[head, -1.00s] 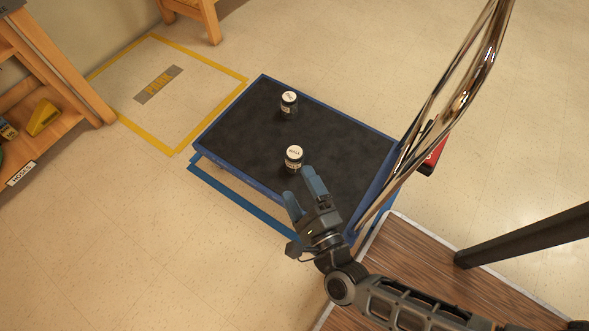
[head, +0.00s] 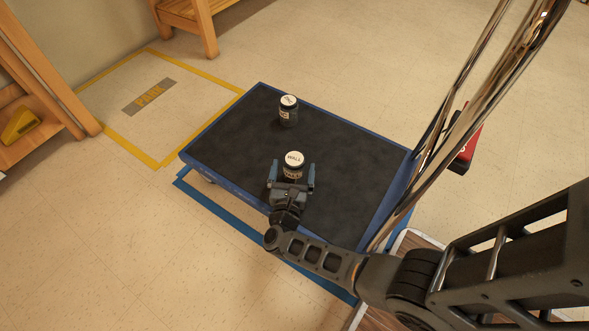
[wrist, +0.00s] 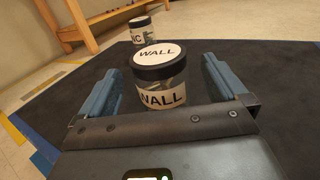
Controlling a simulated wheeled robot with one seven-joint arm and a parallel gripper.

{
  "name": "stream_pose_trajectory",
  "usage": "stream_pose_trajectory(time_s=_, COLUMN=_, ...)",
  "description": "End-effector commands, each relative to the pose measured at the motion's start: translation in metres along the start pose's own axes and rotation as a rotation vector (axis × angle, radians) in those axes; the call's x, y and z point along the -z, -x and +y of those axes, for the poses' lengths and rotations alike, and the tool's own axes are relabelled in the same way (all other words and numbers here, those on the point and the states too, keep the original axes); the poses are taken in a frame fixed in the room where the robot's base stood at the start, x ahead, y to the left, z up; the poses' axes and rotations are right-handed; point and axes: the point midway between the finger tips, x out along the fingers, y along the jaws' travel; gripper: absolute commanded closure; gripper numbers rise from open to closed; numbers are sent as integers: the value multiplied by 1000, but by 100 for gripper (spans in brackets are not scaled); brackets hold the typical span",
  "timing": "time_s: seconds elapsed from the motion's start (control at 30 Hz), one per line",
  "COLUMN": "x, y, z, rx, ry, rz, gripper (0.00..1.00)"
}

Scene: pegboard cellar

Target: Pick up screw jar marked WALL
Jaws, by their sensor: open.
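The screw jar marked WALL (head: 293,162) stands upright on the black deck of the blue platform cart. It has a white label on its dark lid and another label on its side. In the wrist view the WALL jar (wrist: 160,78) sits between and just ahead of my fingers. My gripper (head: 291,176) is open, with one blue finger on either side of the jar. In the wrist view my gripper (wrist: 162,88) shows gaps between both fingers and the jar. The jar's lower part is hidden behind the gripper body.
A second jar (head: 288,110) stands farther back on the cart deck (head: 340,155); its label in the wrist view ends in "NC" (wrist: 142,32). The cart's shiny handle (head: 450,130) rises at the right. A yellow-taped PARK square (head: 150,97) lies on the floor at the left.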

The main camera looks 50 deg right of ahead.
Motion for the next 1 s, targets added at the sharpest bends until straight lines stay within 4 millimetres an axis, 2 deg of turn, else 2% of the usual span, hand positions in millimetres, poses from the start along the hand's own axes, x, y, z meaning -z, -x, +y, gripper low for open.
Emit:
stream_pose_trajectory(time_s=0.3, x=-3, y=-42, z=0, rx=0, ry=2, rz=0, gripper=1)
stream_pose_trajectory(time_s=0.43, x=-4, y=-49, z=0, rx=-2, ry=2, rz=0, gripper=1)
stream_pose_trajectory(time_s=0.63, x=-4, y=-49, z=0, rx=-3, ry=3, rz=0, gripper=1)
stream_pose_trajectory(time_s=1.0, x=-4, y=-49, z=0, rx=-3, ry=3, rz=0, gripper=36)
